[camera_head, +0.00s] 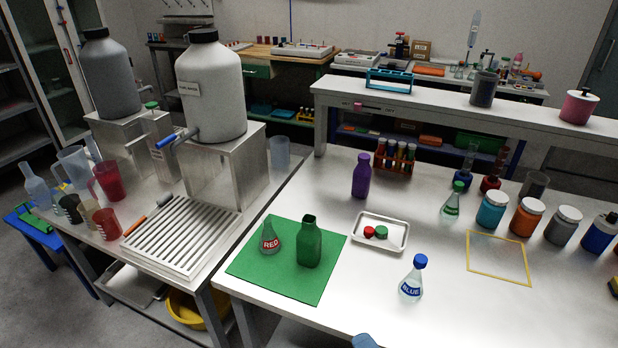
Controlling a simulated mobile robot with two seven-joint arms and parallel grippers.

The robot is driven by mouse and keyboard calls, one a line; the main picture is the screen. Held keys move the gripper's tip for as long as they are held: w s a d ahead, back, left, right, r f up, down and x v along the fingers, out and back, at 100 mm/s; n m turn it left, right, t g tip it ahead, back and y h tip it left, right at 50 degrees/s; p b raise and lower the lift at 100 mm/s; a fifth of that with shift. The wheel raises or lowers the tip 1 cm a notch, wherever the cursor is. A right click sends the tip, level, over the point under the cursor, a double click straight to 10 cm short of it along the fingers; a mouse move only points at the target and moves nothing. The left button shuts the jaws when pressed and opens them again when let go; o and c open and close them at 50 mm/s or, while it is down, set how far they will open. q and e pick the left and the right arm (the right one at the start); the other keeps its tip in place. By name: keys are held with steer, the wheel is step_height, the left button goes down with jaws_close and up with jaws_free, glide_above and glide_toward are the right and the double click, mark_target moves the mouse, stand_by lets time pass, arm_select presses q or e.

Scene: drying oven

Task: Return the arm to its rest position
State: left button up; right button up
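Neither of my grippers shows in the head view, and no arm reaches over the table. A small blue shape cut off at the bottom edge may be part of me; I cannot tell. A green mat (248,262) lies at the table's left, with a RED-labelled flask (269,240) and an open green bottle (310,245) upright on it. A BLUE-labelled flask (411,283) with a blue stopper stands to the right. A white tray (360,240) holds a red cap (369,232) and a green cap (381,232).
A purple bottle (361,177) stands behind the tray. Several lidded jars line the right side, near a yellow outlined square (498,279) that is empty. A side bench at left carries a drain rack (181,237) and large carboys (211,88). The table's front right is clear.

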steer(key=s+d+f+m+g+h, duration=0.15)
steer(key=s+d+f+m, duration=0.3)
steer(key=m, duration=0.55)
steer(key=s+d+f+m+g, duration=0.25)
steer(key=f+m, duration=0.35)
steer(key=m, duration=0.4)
arm_select(q)
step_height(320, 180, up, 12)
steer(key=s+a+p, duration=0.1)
steer(key=p, duration=1.4)
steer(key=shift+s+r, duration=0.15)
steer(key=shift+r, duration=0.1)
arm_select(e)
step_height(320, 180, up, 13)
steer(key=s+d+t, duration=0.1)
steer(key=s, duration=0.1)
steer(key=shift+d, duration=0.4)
